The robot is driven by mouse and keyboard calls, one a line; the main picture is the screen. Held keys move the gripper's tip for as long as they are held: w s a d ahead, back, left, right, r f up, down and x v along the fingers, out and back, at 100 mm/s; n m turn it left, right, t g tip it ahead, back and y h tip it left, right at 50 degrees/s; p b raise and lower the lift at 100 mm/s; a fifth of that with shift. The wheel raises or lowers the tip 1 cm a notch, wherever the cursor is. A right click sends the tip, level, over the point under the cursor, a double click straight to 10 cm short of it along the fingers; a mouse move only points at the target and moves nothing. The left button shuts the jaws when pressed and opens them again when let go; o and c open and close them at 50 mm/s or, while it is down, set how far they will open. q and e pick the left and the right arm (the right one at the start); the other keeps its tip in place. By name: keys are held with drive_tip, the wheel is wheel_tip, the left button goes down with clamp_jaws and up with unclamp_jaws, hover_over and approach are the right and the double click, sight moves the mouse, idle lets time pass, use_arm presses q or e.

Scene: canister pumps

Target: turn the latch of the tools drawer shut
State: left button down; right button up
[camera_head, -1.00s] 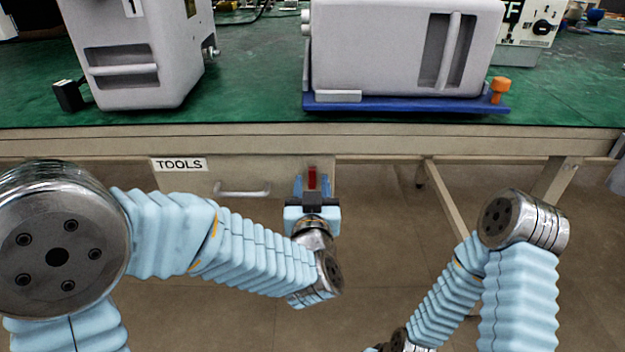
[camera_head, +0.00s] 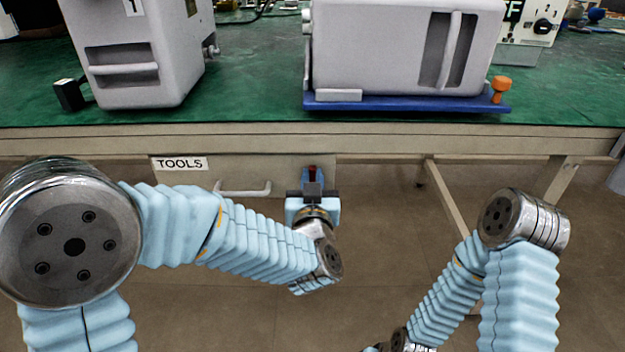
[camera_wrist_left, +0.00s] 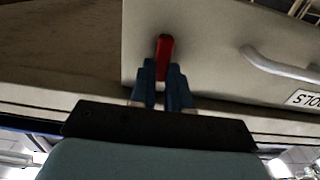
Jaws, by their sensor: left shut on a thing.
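The tools drawer (camera_head: 290,176) is under the bench top, with a TOOLS label and a bar handle (camera_head: 243,190); its front also shows in the left wrist view (camera_wrist_left: 215,55). The red latch (camera_head: 312,171) is at the right end of the drawer front. In the left wrist view the latch (camera_wrist_left: 164,52) lies in line with my fingers, nearly upright in that picture. My left gripper (camera_wrist_left: 164,85) is shut on the latch, its blue fingers on either side of it. In the head view my left gripper (camera_head: 312,184) partly hides the latch. My right gripper is out of view.
On the green bench top (camera_head: 250,95) stand a grey canister (camera_head: 140,85) at left and another (camera_head: 390,45) on a blue tray (camera_head: 410,104) with an orange knob (camera_head: 500,88). Open floor lies below the bench. My right arm is at lower right.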

use_arm(q)
drive_tip(key=shift+a+f+n+b, duration=0.1)
drive_tip(key=shift+f+n+b, duration=0.1)
drive_tip(key=shift+n+b, duration=0.75)
drive_tip(key=n+b, duration=0.3)
drive_tip(key=n, duration=0.2)
drive_tip(key=n+b, duration=0.3)
drive_tip(key=n, duration=0.2)
drive_tip(key=a+f+n+b, duration=0.1)
drive_tip(key=n+b, duration=0.3)
drive_tip(key=n, duration=0.2)
drive_tip(key=shift+a, duration=0.1)
drive_tip(key=c, duration=1.1)
unclamp_jaws()
drive_tip(key=shift+s, duration=0.1)
